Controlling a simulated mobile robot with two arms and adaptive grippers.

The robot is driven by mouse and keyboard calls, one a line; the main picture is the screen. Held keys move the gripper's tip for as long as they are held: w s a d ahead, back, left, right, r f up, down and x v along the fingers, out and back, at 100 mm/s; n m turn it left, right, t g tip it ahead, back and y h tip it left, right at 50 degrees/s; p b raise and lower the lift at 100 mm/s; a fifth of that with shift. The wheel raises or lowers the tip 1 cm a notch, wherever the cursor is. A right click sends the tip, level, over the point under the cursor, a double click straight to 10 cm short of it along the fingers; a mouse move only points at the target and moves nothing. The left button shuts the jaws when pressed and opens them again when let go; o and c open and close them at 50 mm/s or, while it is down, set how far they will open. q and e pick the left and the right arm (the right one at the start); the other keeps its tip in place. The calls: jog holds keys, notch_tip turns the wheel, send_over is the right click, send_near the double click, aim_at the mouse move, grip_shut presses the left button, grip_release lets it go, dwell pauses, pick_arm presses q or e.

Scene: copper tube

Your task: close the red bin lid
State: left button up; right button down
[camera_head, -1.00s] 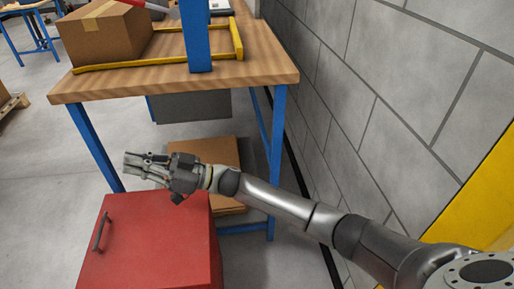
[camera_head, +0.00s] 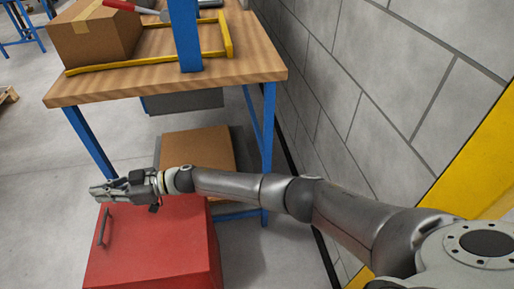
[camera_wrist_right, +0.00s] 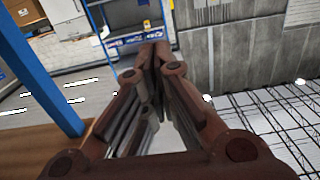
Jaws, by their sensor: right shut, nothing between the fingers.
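The red bin (camera_head: 180,262) stands on the floor at the lower left of the head view. Its red lid (camera_head: 155,235) shows as a flat face on top, with a dark bar handle (camera_head: 104,228) at its left side. I see no gap under the lid from here. My right gripper (camera_head: 95,193) is above the lid's far left part, near the handle's upper end, fingers pointing left. In the right wrist view its fingers (camera_wrist_right: 152,55) are together and empty. I cannot tell whether it touches the lid. My left gripper is out of view.
A wooden workbench (camera_head: 250,65) with blue legs stands behind the bin, carrying a cardboard box (camera_head: 95,38) and a yellow frame (camera_head: 228,35). Another brown box (camera_head: 200,150) is under it. A grey block wall (camera_head: 400,90) borders the right. Floor left of the bin is clear.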

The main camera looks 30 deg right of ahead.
notch_tip(320, 180, down, 2)
jog(key=a+h, duration=0.1)
jog(key=a, duration=0.1)
jog(key=h+b, duration=0.1)
jog(key=b, duration=0.6)
send_over(112, 230)
jog(key=shift+g, duration=0.3)
notch_tip(112, 230, down, 9)
jog(key=shift+f, duration=0.1)
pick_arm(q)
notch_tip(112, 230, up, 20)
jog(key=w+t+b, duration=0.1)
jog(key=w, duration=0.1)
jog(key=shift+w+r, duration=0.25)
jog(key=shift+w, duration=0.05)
pick_arm(e)
jog(key=shift+a+f, duration=0.15)
jog(key=shift+f, duration=0.2)
jog(key=shift+d, duration=0.7)
jog(key=v, duration=1)
jog(key=shift+s+d+r, duration=0.15)
jog(key=shift+s+d, duration=0.1)
jog(key=shift+s, duration=0.05)
